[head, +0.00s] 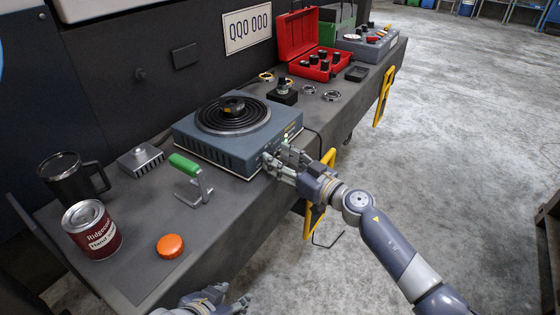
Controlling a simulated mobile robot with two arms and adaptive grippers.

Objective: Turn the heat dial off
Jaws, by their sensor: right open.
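A blue-grey hot plate (200,145) with a black coil burner (245,118) stands on the dark workbench. A small black and metal part sits on the middle of the coil. My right gripper (277,155) is open at the hot plate's front face, near its right front corner. The heat dial cannot be made out; the gripper covers part of that face, and I cannot tell whether the fingers touch anything. My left gripper (236,298) is low at the bottom edge, off the bench's front, partly cut off; its opening is unclear.
A green-handled clamp (188,168), orange cap (170,245), red can (92,230), black mug (72,178) and grey finned block (140,159) stand to the left. A red toolbox (297,38) and metal rings lie behind right. Yellow frames (384,97) hang along the bench front.

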